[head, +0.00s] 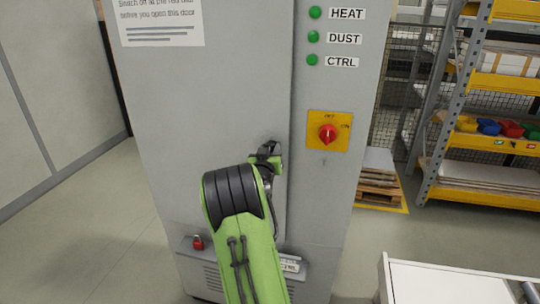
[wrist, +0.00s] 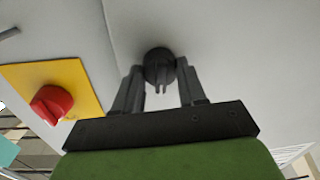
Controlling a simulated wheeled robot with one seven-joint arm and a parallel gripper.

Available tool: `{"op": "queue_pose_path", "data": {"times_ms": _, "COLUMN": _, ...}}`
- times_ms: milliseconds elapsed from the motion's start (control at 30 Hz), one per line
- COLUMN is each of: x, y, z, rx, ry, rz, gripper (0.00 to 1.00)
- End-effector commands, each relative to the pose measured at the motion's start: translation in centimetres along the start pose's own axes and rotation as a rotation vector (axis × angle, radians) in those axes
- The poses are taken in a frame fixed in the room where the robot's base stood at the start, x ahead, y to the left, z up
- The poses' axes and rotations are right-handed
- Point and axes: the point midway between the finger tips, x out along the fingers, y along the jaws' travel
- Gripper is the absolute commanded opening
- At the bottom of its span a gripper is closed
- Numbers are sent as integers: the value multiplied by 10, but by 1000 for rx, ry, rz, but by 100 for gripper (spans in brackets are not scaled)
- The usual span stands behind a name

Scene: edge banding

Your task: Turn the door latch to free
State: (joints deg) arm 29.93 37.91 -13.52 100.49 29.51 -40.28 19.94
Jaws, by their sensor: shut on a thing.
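The door latch (wrist: 159,64) is a dark round knob with a small wing on the grey cabinet door (head: 210,110). In the wrist view it sits between the fingertips of my gripper (wrist: 160,72), which is shut on it. In the head view my gripper (head: 268,158) is at the door's right edge, and my green arm reaches up to it from below. The latch is mostly hidden there by the gripper, and its turn angle cannot be read clearly.
A red rotary switch (head: 328,134) on a yellow plate is right of the latch, below green lamps marked HEAT, DUST and CTRL. Shelving (head: 470,90) stands at right, and a white-topped unit (head: 440,284) at lower right.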

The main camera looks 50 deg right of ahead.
Motion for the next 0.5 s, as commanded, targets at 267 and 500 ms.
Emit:
{"op": "queue_pose_path", "data": {"times_ms": 267, "x": 0, "y": -1, "z": 8, "rx": 202, "ry": 27, "rz": 2, "gripper": 10}}
{"op": "queue_pose_path", "data": {"times_ms": 500, "x": 0, "y": -1, "z": 9, "rx": 429, "ry": 41, "rz": 3, "gripper": 10}}
